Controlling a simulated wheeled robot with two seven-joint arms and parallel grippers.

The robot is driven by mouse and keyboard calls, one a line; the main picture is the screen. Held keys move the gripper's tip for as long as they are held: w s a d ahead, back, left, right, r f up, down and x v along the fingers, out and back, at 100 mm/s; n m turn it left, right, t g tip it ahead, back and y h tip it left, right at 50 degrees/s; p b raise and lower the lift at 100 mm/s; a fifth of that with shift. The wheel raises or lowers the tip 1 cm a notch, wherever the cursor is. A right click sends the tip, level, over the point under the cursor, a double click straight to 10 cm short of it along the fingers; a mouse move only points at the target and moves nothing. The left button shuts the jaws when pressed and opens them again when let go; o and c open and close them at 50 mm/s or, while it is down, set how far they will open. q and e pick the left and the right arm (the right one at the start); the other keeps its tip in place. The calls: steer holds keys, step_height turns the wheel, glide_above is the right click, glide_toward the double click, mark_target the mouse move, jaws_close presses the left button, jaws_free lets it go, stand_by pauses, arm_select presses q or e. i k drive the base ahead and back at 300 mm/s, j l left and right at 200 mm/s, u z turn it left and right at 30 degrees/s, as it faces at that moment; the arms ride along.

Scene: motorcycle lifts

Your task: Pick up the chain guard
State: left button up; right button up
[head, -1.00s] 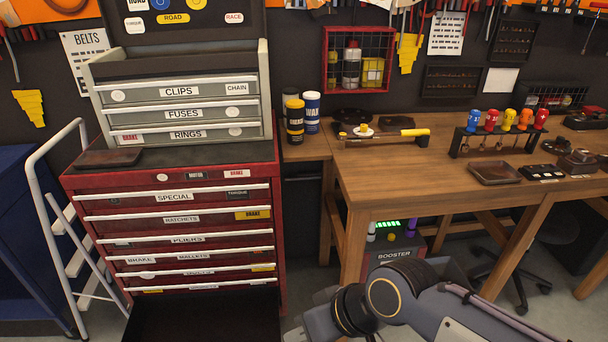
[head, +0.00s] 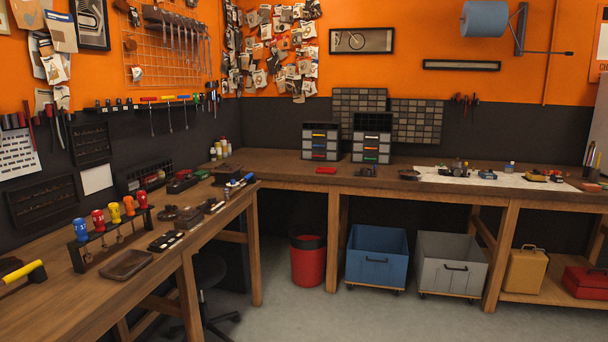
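I cannot pick out a chain guard for certain in the head view. Small dark parts (head: 185,217) lie on the left workbench (head: 170,290), too small to name. A flat red piece (head: 326,170) lies on the back workbench (head: 290,166), and I cannot tell what it is. Neither of my grippers is in view.
A rack of coloured-handled tools (head: 110,230) and a dark tray (head: 127,264) stand on the left bench. A red bin (head: 308,262), blue crate (head: 376,262) and grey crate (head: 450,268) sit below the back bench. A stool (head: 207,290) is under the left bench. The floor ahead is clear.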

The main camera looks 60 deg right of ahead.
mark_target(188, 176)
steer(key=z, duration=1.4)
steer(key=i+l+z, duration=0.4)
steer(key=i, duration=0.6)
steer(key=i+z, duration=0.4)
steer(key=i, duration=0.65)
steer(key=i+u, duration=0.2)
steer(key=i, duration=0.2)
steer(key=i+l+u, duration=0.2)
steer(key=i, duration=0.15)
steer(key=i+l+u, duration=0.25)
steer(key=i, duration=0.15)
steer(key=j, duration=0.05)
